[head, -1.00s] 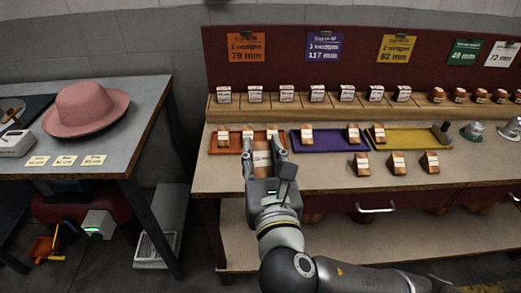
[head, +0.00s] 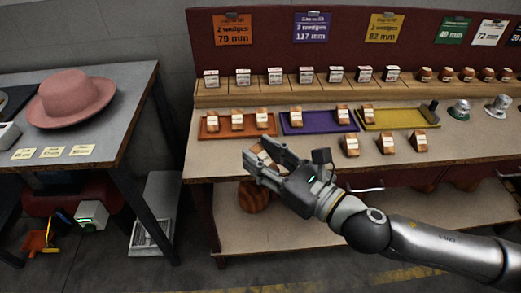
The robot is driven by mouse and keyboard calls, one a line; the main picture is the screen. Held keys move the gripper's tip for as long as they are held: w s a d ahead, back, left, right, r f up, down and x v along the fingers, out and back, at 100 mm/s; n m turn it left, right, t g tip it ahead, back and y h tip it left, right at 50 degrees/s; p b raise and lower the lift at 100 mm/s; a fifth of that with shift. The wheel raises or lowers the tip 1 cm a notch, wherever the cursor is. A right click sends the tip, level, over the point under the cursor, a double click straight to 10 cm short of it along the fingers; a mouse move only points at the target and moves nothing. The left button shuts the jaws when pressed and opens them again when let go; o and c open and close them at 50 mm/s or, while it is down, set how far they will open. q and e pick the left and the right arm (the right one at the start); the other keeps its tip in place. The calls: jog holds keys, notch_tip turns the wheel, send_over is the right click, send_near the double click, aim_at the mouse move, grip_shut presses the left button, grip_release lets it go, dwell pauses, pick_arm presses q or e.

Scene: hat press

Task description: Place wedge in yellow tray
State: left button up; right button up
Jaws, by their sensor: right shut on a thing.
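My right gripper (head: 264,160) is shut on a wedge (head: 266,154), a small brown block with a white label, partly hidden by the fingers. The yellow tray (head: 405,120) lies on the bench to the right of the purple tray. One wedge (head: 368,114) stands at its left end, and the rest of its floor looks bare. Three loose wedges stand on the bench in front of it: one on the left (head: 351,145), one in the middle (head: 386,143) and one on the right (head: 419,141). My left gripper is not in view.
The orange tray (head: 206,133) holds three wedges. The purple tray (head: 318,123) holds two. Several labelled blocks stand on the raised shelf (head: 260,94) behind. A dark block (head: 429,109) stands by the yellow tray's right end. A pink hat (head: 71,97) sits on the left table.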

jog(key=shift+s+d+f+n+g+y, duration=0.1)
jog(key=shift+d+f+n+g+y, duration=0.15)
jog(key=shift+f+n+g+y, duration=0.55)
jog(key=shift+s+d+f+n+g+y, duration=0.2)
jog(key=shift+n+g+y, duration=0.35)
jog(key=shift+n+g, duration=0.5)
jog(key=shift+s+d+f+n+g+y, duration=0.1)
jog(key=shift+d+f+n+g+y, duration=0.35)
jog(key=shift+g, duration=0.8)
jog(key=shift+s+d+f+n+g+y, duration=0.1)
jog(key=shift+f+n+g+y, duration=0.25)
jog(key=shift+n+g, duration=0.4)
jog(key=shift+s+d+f+n+g+y, duration=0.15)
jog(key=shift+f+n+g+y, duration=0.25)
jog(key=shift+g, duration=0.6)
jog(key=shift+s+d+f+n+g+y, duration=0.15)
jog(key=shift+f+n+g, duration=0.1)
jog(key=shift+n+g, duration=0.55)
jog(key=shift+g, duration=0.25)
jog(key=shift+a+f, duration=0.1)
